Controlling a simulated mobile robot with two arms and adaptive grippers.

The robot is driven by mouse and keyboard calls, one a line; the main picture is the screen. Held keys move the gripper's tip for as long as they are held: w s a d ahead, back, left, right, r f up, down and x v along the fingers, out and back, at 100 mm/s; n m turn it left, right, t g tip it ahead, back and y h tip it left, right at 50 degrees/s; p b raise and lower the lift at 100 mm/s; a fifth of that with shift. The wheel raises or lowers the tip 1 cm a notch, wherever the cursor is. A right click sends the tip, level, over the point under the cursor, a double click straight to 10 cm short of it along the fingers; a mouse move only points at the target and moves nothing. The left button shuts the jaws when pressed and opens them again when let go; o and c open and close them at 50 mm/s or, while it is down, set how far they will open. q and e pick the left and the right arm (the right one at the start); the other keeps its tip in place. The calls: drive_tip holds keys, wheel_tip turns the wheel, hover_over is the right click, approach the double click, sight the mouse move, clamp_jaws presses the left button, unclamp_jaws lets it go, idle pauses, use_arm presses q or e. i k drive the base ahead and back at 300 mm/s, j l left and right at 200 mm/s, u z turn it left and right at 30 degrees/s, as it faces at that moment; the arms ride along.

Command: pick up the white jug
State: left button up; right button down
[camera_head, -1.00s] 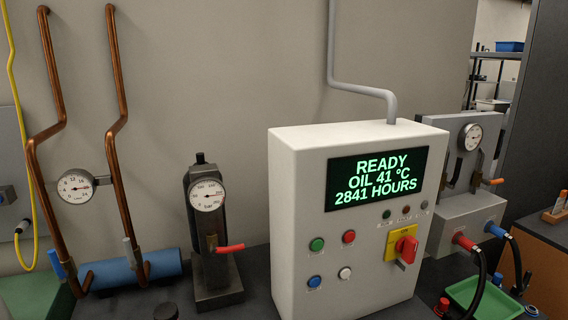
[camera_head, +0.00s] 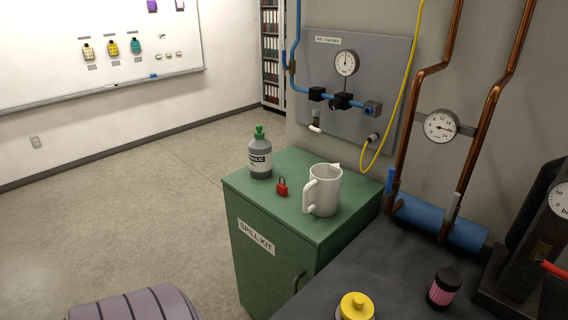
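The white jug (camera_head: 325,191) stands upright on top of the green spill kit cabinet (camera_head: 290,239), near the cabinet's right side. Its handle faces left and its spout points up and right. Nothing covers the jug. Neither of my grippers shows in the head view.
On the cabinet, a red padlock (camera_head: 282,187) lies left of the jug, and a grey bottle with a green cap (camera_head: 260,156) stands behind it. A dark bench (camera_head: 396,262) at right holds a yellow-capped item (camera_head: 356,306) and a black-and-pink one (camera_head: 444,288). Open floor lies left.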

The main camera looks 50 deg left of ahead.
sight(321, 194)
drive_tip(key=u, duration=1.4)
